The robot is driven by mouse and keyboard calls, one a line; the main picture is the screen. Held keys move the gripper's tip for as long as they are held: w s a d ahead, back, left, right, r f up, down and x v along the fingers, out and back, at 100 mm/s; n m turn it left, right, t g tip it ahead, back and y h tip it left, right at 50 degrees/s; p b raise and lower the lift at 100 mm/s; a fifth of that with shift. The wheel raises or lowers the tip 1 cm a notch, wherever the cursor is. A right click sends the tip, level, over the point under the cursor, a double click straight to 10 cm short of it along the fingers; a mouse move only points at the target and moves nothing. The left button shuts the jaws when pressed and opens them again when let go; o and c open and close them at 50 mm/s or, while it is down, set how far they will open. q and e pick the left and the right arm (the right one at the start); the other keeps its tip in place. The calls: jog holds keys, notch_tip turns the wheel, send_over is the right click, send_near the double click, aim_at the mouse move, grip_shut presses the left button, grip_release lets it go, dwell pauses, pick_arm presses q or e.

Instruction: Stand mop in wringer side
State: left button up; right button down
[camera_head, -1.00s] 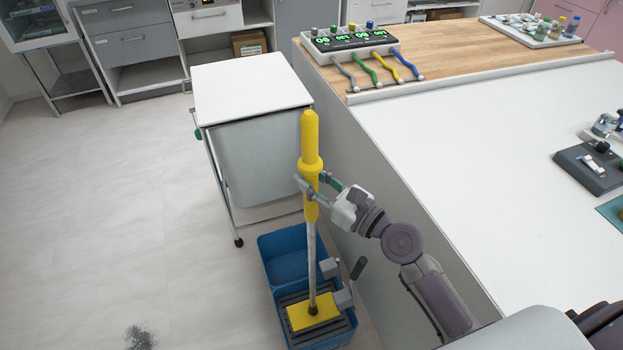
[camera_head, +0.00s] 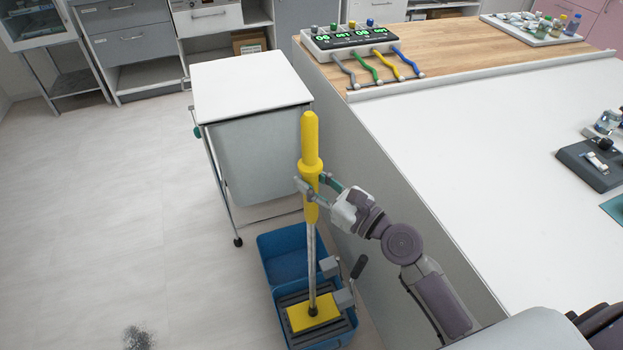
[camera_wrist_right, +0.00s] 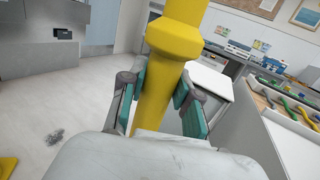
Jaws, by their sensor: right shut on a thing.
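The mop (camera_head: 310,160) stands nearly upright in the head view, with a yellow grip, a grey pole and a flat yellow head (camera_head: 314,313). Its head is over the dark slatted wringer (camera_head: 290,299) in the near part of the blue bucket (camera_head: 290,252). I cannot tell whether the head presses on the slats. My right gripper (camera_head: 311,185) is shut on the yellow grip below its collar. The right wrist view shows the yellow grip (camera_wrist_right: 155,90) between the green-padded fingers (camera_wrist_right: 156,103). My left gripper is not in view.
A white-topped cart (camera_head: 245,85) stands behind the bucket. A long counter (camera_head: 480,150) is close on the right, bearing a device with coloured leads (camera_head: 348,40). A dark speckled patch (camera_head: 138,338) lies on the open floor at left.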

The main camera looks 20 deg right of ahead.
jog(key=c, duration=0.7)
grip_release()
jog(key=shift+c, duration=0.2)
jog(key=shift+f, duration=0.1)
jog(key=shift+f, duration=0.1)
jog(key=shift+s, duration=0.15)
jog(key=r+v, duration=0.1)
jog(key=v, duration=1)
jog(key=shift+s+d+f, duration=0.25)
jog(key=shift+s+f, duration=0.1)
jog(key=shift+f, duration=0.05)
